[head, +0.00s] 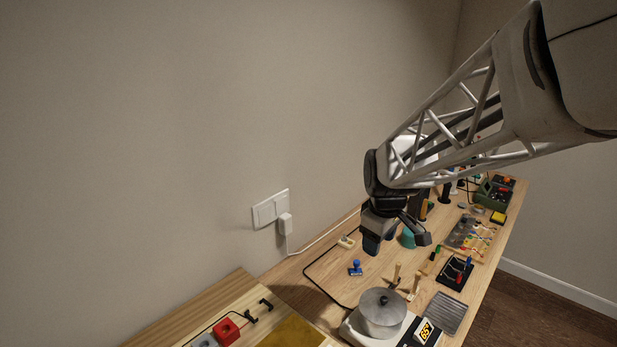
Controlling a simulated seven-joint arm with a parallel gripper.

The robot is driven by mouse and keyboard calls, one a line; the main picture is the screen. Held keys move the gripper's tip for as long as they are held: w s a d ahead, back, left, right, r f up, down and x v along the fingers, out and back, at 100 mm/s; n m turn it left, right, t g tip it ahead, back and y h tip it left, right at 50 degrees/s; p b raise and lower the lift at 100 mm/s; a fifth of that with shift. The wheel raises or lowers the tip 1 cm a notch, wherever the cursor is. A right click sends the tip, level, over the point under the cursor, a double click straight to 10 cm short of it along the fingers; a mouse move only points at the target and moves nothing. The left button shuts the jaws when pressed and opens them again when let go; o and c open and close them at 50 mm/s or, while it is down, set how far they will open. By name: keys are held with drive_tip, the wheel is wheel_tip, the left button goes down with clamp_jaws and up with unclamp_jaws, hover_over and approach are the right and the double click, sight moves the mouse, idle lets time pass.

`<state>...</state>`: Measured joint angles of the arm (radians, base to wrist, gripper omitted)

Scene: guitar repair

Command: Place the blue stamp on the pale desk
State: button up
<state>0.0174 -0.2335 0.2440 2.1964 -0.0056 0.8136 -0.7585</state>
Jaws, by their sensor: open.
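The blue stamp (356,268) stands upright on the long wooden bench (322,277), near its wall side. My gripper (397,241) is open and empty, above the bench to the right of the stamp and apart from it. A lighter wooden desk (205,318) lies at the lower left, partly cut off by the frame; I take it as the pale desk, though both tops are light wood.
A lidded metal pot (382,313) sits on a white hot plate in front of the stamp. A black cable (312,280) loops left of the stamp. A red block (226,331) and black brackets occupy the lighter desk.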

drive_tip(key=w+f+n, duration=0.4)
drive_tip(key=w+f, duration=0.4)
drive_tip(key=w, duration=0.3)
drive_tip(key=n+g, duration=0.1)
drive_tip(key=n, duration=0.4)
hover_over(356, 268)
drive_tip(key=f, duration=1.3)
drive_tip(key=shift+w+f, duration=0.4)
drive_tip(key=shift+f, duration=1.3)
drive_tip(key=shift+d+f, duration=0.15)
drive_tip(key=shift+f, duration=2.45)
